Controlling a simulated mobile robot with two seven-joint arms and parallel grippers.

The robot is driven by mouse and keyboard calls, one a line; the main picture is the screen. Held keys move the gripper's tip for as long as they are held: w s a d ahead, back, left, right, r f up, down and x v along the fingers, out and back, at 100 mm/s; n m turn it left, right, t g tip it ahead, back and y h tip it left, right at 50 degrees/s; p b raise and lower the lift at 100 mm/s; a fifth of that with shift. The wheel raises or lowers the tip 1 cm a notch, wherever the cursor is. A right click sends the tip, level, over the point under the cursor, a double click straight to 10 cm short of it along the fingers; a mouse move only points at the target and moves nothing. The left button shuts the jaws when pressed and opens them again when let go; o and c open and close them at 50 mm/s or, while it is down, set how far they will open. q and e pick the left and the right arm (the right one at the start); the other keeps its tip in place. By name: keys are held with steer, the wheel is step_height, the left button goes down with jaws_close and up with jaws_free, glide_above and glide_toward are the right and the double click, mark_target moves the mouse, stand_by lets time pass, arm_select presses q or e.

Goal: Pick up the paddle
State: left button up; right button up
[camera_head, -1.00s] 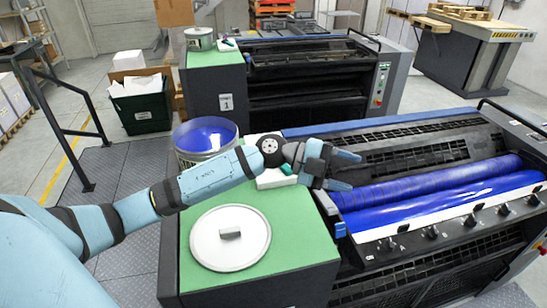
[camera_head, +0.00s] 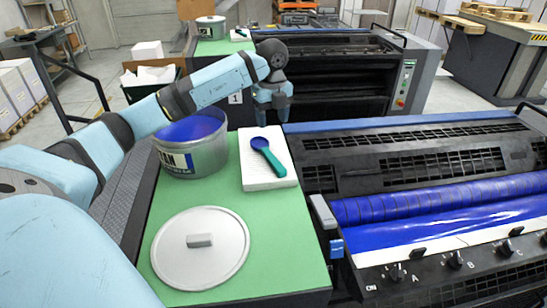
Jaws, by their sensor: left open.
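The paddle (camera_head: 270,158) has a round dark-blue head and a teal handle. It lies on a white pad (camera_head: 256,182) on the green-topped cabinet, with its handle toward the lower right. My left gripper (camera_head: 273,116) is above and beyond the paddle's head, pointing down, open and empty. It does not touch the paddle. My right gripper is not in view.
An open can of blue ink (camera_head: 181,162) stands left of the pad. Its grey lid (camera_head: 200,247) lies nearer on the green top (camera_head: 270,239). The press with a blue roller (camera_head: 430,206) is at the right.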

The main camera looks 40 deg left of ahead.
arm_select(q)
steer(key=p, duration=0.1)
glide_above(273, 158)
steer(key=f, duration=0.7)
steer(key=shift+s+f, duration=0.25)
steer(key=shift+f, duration=0.55)
step_height(273, 158, down, 5)
steer(key=shift+w+f+p, duration=0.1)
steer(key=shift+w+p, duration=0.05)
steer(key=shift+p, duration=0.75)
jaws_close()
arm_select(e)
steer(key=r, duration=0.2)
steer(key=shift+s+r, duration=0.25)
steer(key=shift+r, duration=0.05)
arm_select(q)
step_height(273, 158, up, 20)
steer(key=b, duration=0.2)
steer(key=shift+b, duration=0.4)
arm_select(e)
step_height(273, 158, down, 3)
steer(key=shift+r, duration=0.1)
